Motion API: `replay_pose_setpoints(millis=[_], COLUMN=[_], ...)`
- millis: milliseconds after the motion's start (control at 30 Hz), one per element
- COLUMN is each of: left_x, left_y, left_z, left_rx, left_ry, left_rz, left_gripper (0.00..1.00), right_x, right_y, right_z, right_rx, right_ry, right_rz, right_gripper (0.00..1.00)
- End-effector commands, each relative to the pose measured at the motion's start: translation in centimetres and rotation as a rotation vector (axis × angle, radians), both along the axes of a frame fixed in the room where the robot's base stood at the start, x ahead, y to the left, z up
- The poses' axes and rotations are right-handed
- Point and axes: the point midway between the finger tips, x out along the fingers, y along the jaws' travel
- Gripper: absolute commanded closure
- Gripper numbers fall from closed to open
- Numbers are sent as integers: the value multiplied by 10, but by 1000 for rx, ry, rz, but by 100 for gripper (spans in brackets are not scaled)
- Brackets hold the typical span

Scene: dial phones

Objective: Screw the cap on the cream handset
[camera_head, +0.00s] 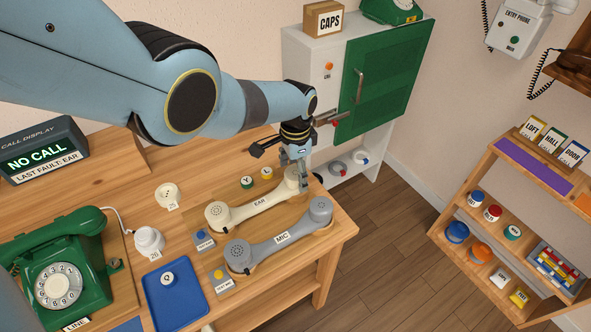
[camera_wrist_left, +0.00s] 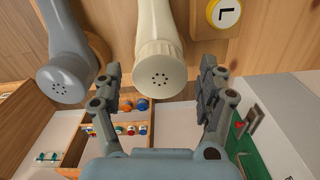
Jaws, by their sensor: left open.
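The cream handset (camera_head: 255,208), labelled EAR, lies on the wooden stand at the table's right side. Its near end has a round face with holes. At its far end, a ribbed cream cap with dark holes (camera_wrist_left: 161,76) shows in the left wrist view; how tightly it sits cannot be told. My left gripper (camera_head: 303,178) is at this far end. In the left wrist view my left gripper (camera_wrist_left: 161,70) is open, with one finger on each side of the cap and gaps visible. My right gripper is not in view.
A grey handset (camera_head: 282,236), labelled MIC, lies beside the cream one. A loose cream perforated piece (camera_head: 167,193) and a white lidded piece (camera_head: 149,240) stand left. A blue tray (camera_head: 190,311), green phone (camera_head: 62,270) and cabinet (camera_head: 388,85) are around.

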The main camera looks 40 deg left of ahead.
Motion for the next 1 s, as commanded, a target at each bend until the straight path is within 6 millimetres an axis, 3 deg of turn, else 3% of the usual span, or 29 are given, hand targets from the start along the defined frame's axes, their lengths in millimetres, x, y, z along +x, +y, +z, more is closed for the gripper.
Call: replay_pose_setpoints(millis=[367,1000], left_x=[0,0], left_y=[0,0], left_z=[3,68], left_rx=[0,0], left_ry=[-1,0], left_rz=[1,1], left_gripper=[25,25], right_x=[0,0], right_y=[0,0], right_z=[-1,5], right_rx=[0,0], right_ry=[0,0], right_rz=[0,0], right_gripper=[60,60])
